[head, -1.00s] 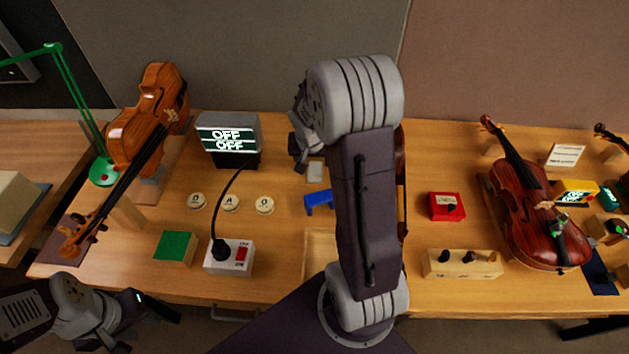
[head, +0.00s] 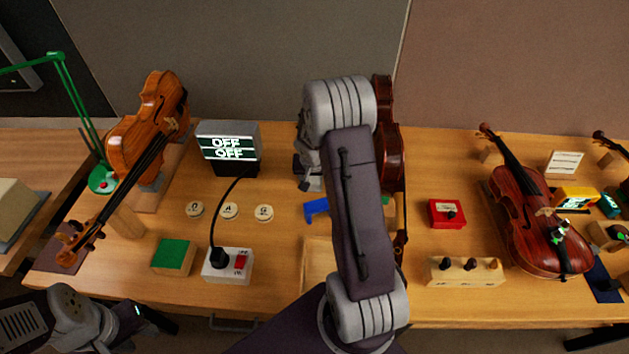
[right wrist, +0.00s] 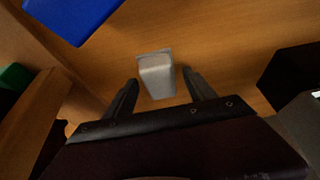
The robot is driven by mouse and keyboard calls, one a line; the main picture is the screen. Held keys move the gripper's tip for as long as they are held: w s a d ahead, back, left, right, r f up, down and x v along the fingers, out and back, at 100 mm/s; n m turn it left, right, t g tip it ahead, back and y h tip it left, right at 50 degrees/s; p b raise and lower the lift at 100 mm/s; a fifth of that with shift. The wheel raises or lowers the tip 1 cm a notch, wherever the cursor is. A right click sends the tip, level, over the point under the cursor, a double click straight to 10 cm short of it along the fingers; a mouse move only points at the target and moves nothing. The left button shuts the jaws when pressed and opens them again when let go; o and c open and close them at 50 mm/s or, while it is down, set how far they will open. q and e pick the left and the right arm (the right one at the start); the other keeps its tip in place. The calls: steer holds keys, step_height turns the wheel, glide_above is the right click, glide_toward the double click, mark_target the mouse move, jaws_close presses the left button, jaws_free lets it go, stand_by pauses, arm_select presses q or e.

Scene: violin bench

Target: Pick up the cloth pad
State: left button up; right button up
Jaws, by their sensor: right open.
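A small pale grey block (right wrist: 157,74), which looks like the cloth pad, lies on the wooden bench in the right wrist view. My right gripper (right wrist: 160,88) is open, with one finger on each side of the block's near end and a gap to each. I cannot tell its height above the bench. In the head view my right gripper (head: 309,180) points down at the bench, and the pad is not clearly visible there. My left gripper (head: 160,320) is at the lower left, off the bench's front edge; its fingers are too dark to read.
A blue object (head: 316,208) lies close to the right gripper. A violin (head: 388,150) stands behind my right arm. A red box (head: 446,213) sits right.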

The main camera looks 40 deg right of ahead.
mark_target(315, 178)
steer(key=shift+s+r, duration=0.1)
steer(key=c, duration=0.7)
jaws_close()
step_height(315, 178, up, 10)
steer(key=p, duration=0.3)
